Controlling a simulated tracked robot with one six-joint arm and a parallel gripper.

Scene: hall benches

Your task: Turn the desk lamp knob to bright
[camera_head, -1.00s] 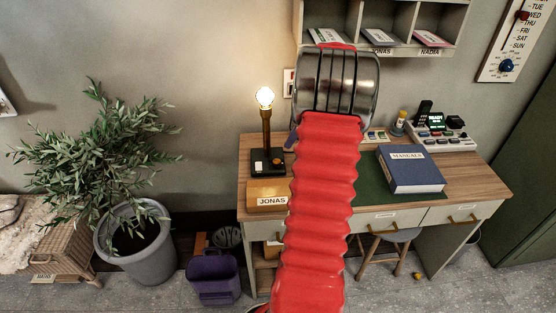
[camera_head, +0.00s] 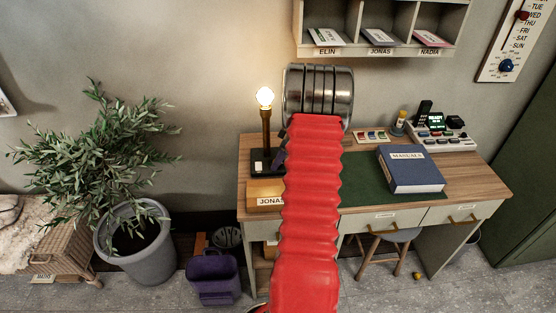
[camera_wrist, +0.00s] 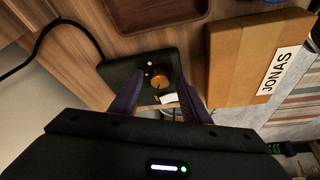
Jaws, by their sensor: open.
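The desk lamp (camera_head: 266,130) stands at the left of the desk with its bulb lit. Its black base (camera_wrist: 122,70) fills the middle of the wrist view. A round brass-orange knob (camera_wrist: 159,82) sits on the base, with a small pale dot just above it in the picture. My gripper (camera_wrist: 159,76) is open, its two dark purple fingers on either side of the knob. I cannot tell whether they touch it. In the head view my arm and gripper hide the knob and the right part of the base.
A cardboard box labelled JONAS (camera_wrist: 250,60) lies beside the base, close to my right finger. A brown tray (camera_wrist: 155,12) and a black cable (camera_wrist: 55,22) are near. A blue MANUALS binder (camera_head: 411,170) lies further right on the desk (camera_head: 470,182). Pigeonholes (camera_head: 385,50) hang above.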

